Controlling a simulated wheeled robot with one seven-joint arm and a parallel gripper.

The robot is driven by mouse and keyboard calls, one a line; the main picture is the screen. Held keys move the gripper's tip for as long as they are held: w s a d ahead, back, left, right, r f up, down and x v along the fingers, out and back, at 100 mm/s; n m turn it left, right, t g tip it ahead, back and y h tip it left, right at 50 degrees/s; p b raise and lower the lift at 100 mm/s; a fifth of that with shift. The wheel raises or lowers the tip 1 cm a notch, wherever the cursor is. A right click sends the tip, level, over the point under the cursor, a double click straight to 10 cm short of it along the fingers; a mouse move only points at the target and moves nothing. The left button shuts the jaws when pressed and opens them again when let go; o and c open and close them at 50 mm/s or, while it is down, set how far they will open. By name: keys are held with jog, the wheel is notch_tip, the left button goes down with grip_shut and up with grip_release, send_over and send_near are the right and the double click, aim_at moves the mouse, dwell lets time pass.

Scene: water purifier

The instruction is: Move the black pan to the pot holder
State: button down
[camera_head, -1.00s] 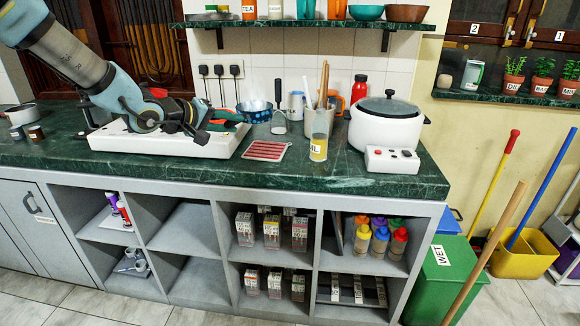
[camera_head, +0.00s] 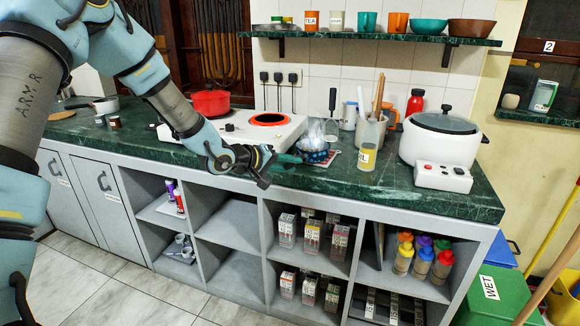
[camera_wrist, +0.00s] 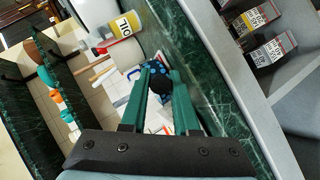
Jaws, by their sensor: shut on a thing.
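The pan (camera_head: 314,151), dark with blue spots, is over the pot holder (camera_head: 335,158) at the counter's front, right of the stove. Only part of the holder's red edge shows. I cannot tell whether the pan rests on it or is just above. White vapour-like haze shows over the pan. My gripper (camera_head: 291,159) reaches from the left at the counter's front edge. In the wrist view its green fingers (camera_wrist: 159,80) close around the pan's dark handle (camera_wrist: 160,86). The pan's spotted body (camera_wrist: 158,68) is partly hidden beyond the fingertips.
A white stove (camera_head: 225,130) holds a red pot (camera_head: 210,102) and a bare red-ringed burner (camera_head: 270,119). A utensil crock (camera_head: 370,132), a yellow-labelled bottle (camera_head: 367,158) and a white cooker (camera_head: 440,140) stand to the right. A shelf (camera_head: 375,37) hangs above.

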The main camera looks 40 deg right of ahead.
jog(key=shift+f, duration=0.2)
jog(key=c, duration=0.7)
grip_release()
jog(key=shift+f, duration=0.1)
jog(key=shift+o, duration=0.2)
